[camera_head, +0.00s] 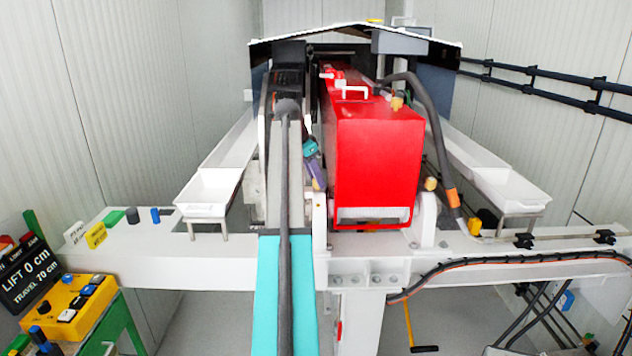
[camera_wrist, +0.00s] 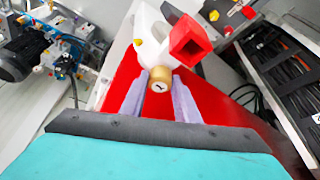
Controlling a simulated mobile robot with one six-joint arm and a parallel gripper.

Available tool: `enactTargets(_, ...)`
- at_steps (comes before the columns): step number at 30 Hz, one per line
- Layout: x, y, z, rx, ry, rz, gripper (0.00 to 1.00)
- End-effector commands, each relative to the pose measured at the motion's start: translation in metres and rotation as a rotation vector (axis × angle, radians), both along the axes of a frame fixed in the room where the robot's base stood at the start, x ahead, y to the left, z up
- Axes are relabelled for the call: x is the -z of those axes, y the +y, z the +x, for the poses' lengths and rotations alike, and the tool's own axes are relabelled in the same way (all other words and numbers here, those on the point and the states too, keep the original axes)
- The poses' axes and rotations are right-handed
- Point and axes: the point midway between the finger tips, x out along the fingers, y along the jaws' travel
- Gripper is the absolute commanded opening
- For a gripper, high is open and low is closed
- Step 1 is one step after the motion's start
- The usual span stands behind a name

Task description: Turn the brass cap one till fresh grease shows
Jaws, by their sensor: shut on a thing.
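The brass cap one (camera_wrist: 160,76), a round cap with a dark 1 on its pale end face, sits in the middle of the wrist view in front of a white housing. My gripper (camera_wrist: 160,90) has its two lavender fingers on either side of the cap and is shut on it. In the head view my gripper (camera_head: 317,182) is small, at the left side of the red pump body (camera_head: 376,165), and the cap is hard to make out there. I see no grease around the cap.
A red square part (camera_wrist: 188,42) stands just right of the cap in the wrist view. A white tray (camera_head: 207,196) is at the left and another white tray (camera_head: 510,189) at the right. A yellow control box (camera_head: 72,305) stands at lower left.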

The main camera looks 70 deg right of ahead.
Motion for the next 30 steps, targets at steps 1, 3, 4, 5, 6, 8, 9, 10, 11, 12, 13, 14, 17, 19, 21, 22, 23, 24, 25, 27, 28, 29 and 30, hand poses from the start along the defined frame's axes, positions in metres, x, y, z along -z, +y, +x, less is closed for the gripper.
enactTargets(1,0.0008,-0.0007,-0.0007,0.015,0.002,0.001,0.06)
enactTargets(3,0.0006,-0.0005,-0.0009,0.031,0.002,0.001,0.06)
enactTargets(4,0.0005,-0.0004,-0.0009,0.034,0.002,0.001,0.06)
enactTargets(5,0.0004,-0.0003,-0.0011,0.038,0.003,0.001,0.06)
enactTargets(6,0.0003,-0.0001,-0.0012,0.041,0.003,0.001,0.06)
enactTargets(8,0.0002,0.0000,-0.0013,0.043,0.003,0.001,0.06)
enactTargets(9,0.0001,0.0001,-0.0013,0.043,0.003,0.001,0.06)
enactTargets(10,0.0001,0.0001,-0.0014,0.043,0.003,0.001,0.06)
enactTargets(11,0.0001,0.0001,-0.0014,0.043,0.003,0.001,0.06)
enactTargets(12,0.0001,0.0001,-0.0014,0.043,0.003,0.001,0.06)
enactTargets(13,0.0001,0.0002,-0.0013,0.043,0.003,0.001,0.06)
enactTargets(14,0.0001,0.0001,-0.0014,0.043,0.003,0.001,0.06)
enactTargets(17,0.0001,0.0002,-0.0013,0.042,0.003,0.001,0.33)
enactTargets(19,0.0001,0.0002,-0.0011,0.042,0.003,0.001,0.45)
enactTargets(21,0.0002,0.0001,-0.0007,0.041,0.003,0.001,0.47)
enactTargets(22,0.0002,0.0000,-0.0006,0.041,0.003,0.001,0.47)
enactTargets(23,0.0001,0.0001,-0.0005,0.041,0.002,0.000,0.47)
enactTargets(24,0.0001,0.0000,-0.0004,0.041,0.002,0.000,0.47)
enactTargets(25,0.0001,0.0000,-0.0002,0.041,0.002,0.000,0.47)
enactTargets(27,0.0001,0.0000,0.0000,0.040,0.001,0.000,0.47)
enactTargets(28,0.0000,0.0000,0.0000,0.040,0.001,0.000,0.47)
enactTargets(29,-0.0002,0.0000,0.0001,0.040,0.001,0.000,0.47)
enactTargets(30,-0.0006,0.0001,0.0004,0.040,0.000,0.000,0.47)
